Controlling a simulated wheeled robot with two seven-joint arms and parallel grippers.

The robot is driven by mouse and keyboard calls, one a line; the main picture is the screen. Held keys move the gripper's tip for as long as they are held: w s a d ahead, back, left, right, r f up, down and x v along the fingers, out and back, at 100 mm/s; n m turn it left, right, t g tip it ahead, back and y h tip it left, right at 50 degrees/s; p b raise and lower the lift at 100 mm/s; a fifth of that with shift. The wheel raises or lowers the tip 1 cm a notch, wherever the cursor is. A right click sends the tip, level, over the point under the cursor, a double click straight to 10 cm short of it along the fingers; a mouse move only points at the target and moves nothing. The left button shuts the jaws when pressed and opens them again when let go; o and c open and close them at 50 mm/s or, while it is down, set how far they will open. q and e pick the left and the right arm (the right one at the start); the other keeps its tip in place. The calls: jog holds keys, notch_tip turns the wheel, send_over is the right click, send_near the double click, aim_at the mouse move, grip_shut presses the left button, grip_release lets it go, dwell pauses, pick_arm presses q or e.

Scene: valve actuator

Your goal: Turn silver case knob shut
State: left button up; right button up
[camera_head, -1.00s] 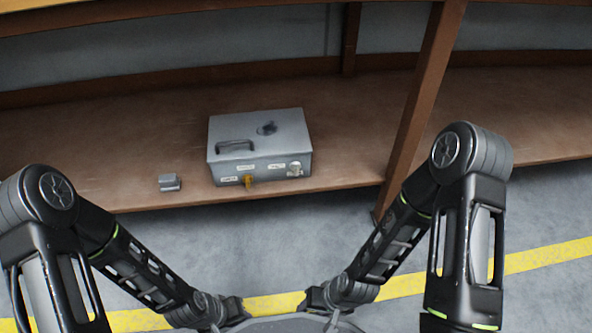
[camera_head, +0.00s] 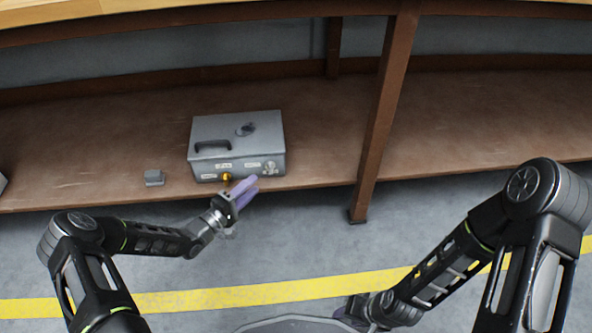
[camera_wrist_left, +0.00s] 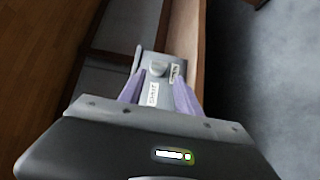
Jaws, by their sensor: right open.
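The silver case (camera_head: 237,134) stands on the brown shelf, with a dark handle on its lid and labels on its front. A silver knob (camera_head: 270,167) is at the right of the front face, and a yellow knob (camera_head: 227,177) is left of it. My left gripper (camera_head: 250,188), with purple fingers, is just in front of the case, below the silver knob. In the left wrist view its fingers (camera_wrist_left: 157,93) are apart, and a pale round knob (camera_wrist_left: 157,68) on the case lies beyond them, untouched. My right gripper (camera_head: 362,308) is low, far from the case; its fingers are hard to make out.
A brown post (camera_head: 382,115) stands right of the case. Part of another grey object shows at the left edge. The floor in front is clear.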

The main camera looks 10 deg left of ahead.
aim_at(270, 168)
pick_arm(q)
jog(key=shift+w, duration=0.15)
jog(key=b+x, duration=0.2)
jog(key=x, duration=0.4)
jog(key=shift+w+d, duration=0.1)
jog(key=shift+d, duration=0.1)
jog(key=shift+w+d+r+b, duration=0.1)
jog(key=shift+w+d+b, duration=0.2)
jog(key=shift+w, duration=0.25)
grip_shut()
